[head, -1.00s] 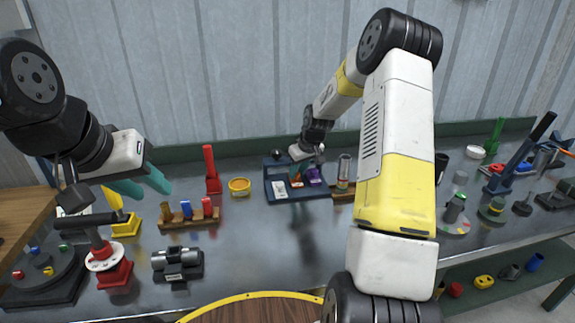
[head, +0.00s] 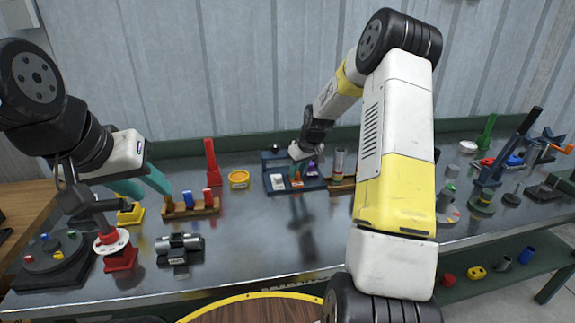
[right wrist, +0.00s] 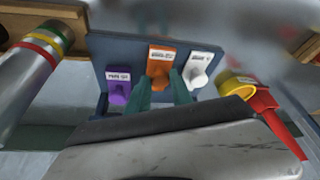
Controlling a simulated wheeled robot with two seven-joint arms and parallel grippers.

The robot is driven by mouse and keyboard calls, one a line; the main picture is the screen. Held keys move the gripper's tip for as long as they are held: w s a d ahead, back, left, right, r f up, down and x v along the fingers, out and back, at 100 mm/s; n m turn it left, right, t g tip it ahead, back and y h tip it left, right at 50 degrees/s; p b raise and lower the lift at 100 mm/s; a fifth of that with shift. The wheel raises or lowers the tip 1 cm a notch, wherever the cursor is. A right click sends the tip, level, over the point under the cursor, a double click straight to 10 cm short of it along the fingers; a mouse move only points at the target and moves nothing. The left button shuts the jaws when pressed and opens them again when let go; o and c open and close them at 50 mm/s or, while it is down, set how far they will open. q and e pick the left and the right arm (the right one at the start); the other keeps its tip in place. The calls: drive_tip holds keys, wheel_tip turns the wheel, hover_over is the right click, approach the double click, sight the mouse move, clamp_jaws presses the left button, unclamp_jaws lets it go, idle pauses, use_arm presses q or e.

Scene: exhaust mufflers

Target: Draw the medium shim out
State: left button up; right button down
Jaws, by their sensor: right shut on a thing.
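A dark blue shim holder (head: 275,197) stands on the bench and holds three labelled shims. They are a white one (head: 278,182), an orange one (head: 297,182) in the middle and a purple one (head: 312,171); the labels are too small to read. In the right wrist view the white (right wrist: 198,68), orange (right wrist: 160,65) and purple (right wrist: 118,85) shims sit in a row. My right gripper (right wrist: 163,88) is shut on the orange shim, its teal fingers on either side of the knob. My left gripper (head: 145,185) is open and empty above the bench at the left.
A yellow round tub (head: 239,180) and a red upright post (head: 211,168) stand left of the holder. A wooden rack with cylinders (head: 341,183) is close on its right. A muffler-like grey part (head: 180,244) lies nearer me. The bench in front of the holder is clear.

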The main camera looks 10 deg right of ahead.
drive_tip(key=c, duration=1.4)
unclamp_jaws()
drive_tip(key=shift+s, duration=0.25)
drive_tip(key=v, duration=0.7)
drive_tip(key=shift+s+r, duration=0.15)
drive_tip(key=shift+r, duration=0.2)
